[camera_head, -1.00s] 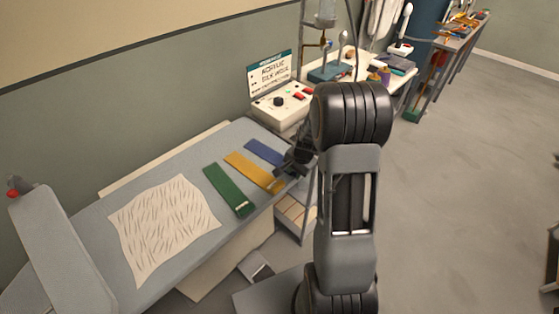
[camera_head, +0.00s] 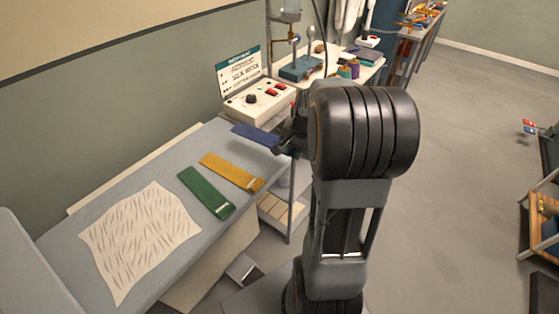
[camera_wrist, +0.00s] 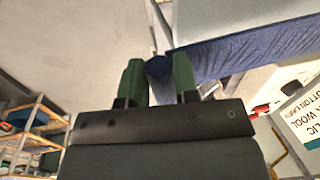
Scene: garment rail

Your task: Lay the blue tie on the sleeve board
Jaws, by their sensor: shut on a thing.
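The blue tie (camera_head: 256,136) is a flat folded strip held out to the left of my gripper (camera_head: 287,143), above the far right end of the grey padded ironing surface. In the wrist view the green fingers of my gripper (camera_wrist: 158,72) are shut on the rolled edge of the blue tie (camera_wrist: 245,48). A narrow grey padded board (camera_head: 32,272) at the lower left edge looks like the sleeve board; it is partly cut off and its top is bare. My arm hides part of the gripper in the head view.
On the grey ironing surface (camera_head: 85,190) lie a yellow tie (camera_head: 230,171), a green tie (camera_head: 206,193) and a patterned white cloth (camera_head: 140,238). A control box with a sign (camera_head: 255,99) stands behind. Open floor (camera_head: 455,130) lies to the right.

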